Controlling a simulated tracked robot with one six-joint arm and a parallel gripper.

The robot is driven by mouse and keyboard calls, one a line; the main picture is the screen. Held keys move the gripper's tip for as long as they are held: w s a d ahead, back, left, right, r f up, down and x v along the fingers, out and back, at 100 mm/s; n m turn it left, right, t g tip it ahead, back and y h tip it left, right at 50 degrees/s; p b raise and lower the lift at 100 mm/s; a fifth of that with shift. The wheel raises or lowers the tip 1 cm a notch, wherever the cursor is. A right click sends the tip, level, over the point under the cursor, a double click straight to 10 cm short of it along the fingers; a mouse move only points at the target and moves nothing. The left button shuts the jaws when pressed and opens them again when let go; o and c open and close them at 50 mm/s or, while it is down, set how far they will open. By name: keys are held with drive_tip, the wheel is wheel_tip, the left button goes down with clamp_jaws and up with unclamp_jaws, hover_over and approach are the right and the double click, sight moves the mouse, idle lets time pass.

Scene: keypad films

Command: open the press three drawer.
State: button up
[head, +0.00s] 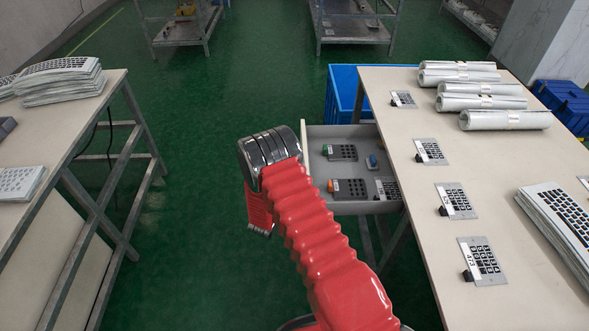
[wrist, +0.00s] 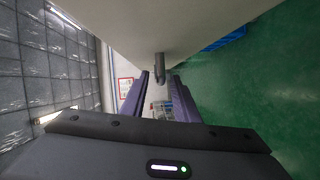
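A grey drawer (head: 352,196) stands pulled out from the left side of the right-hand table, with several keypads lying in it. No label on it can be read from here. In the wrist view a pale panel (wrist: 160,25), which looks like the drawer's front, fills the top. A grey handle (wrist: 160,68) sticks out from it. My gripper (wrist: 160,76) is open, its two dark fingers apart on either side of the handle's line. The handle sits at or just past the fingertips; I see no clear contact. In the head view my red arm hides the gripper.
The right table (head: 405,230) carries keypad plates, rolled films (head: 505,120) and a stack of films (head: 562,222). A blue crate (head: 342,92) stands behind the drawer. The left table (head: 75,135) holds film stacks. Green floor (head: 190,220) between the tables is clear.

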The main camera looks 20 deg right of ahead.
drive_tip(key=v, duration=1)
drive_tip(key=shift+s, duration=0.15)
drive_tip(key=x, duration=1.2)
drive_tip(key=shift+w+d, duration=0.1)
drive_tip(key=shift+w, duration=0.15)
drive_tip(key=shift+w+d, duration=0.3)
drive_tip(key=shift+w, duration=0.2)
drive_tip(key=shift+a, duration=0.1)
